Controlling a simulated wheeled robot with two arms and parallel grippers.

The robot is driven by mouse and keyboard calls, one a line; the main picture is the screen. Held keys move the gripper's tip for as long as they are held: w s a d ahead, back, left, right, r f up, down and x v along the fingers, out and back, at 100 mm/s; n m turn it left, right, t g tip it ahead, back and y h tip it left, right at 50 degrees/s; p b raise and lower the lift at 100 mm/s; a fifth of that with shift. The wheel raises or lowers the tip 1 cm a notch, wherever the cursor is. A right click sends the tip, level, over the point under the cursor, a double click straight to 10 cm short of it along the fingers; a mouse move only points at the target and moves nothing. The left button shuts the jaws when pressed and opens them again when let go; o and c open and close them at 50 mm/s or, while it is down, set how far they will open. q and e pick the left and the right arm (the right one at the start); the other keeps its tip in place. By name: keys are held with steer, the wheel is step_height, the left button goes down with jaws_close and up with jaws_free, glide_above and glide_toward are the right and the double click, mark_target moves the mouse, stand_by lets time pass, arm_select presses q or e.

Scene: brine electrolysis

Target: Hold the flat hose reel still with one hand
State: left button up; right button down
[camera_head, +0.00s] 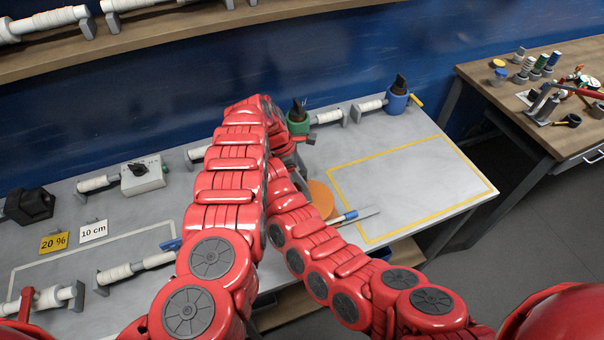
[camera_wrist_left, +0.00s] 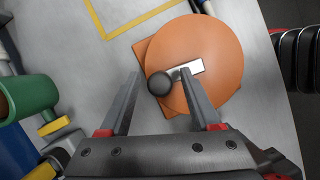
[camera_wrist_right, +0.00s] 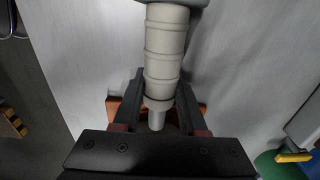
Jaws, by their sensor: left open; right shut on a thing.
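The flat hose reel, an orange disc (camera_wrist_left: 205,55) with a white label strip and a black knob (camera_wrist_left: 159,84), lies on the grey table in the left wrist view. It also shows in the head view as a partly hidden orange disc (camera_head: 320,199) beside my arms. My left gripper (camera_wrist_left: 160,76) is open above the reel, its fingers either side of the knob. My right gripper (camera_wrist_right: 157,78) is shut on a cream ribbed cylinder (camera_wrist_right: 166,50) with a grey end. Orange corners (camera_wrist_right: 202,107) show beneath its fingers; I cannot tell what they belong to.
A green holder (camera_head: 298,122) and a blue holder (camera_head: 397,100) stand at the back. A blue-handled tool (camera_head: 345,217) lies near the reel. The yellow-taped area (camera_head: 410,180) is clear. A wooden bench (camera_head: 540,65) stands at right.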

arm_select(q)
steer(key=shift+r, duration=0.1)
steer(key=v, duration=1.1)
steer(key=shift+a+r, duration=0.15)
steer(key=shift+r, duration=0.2)
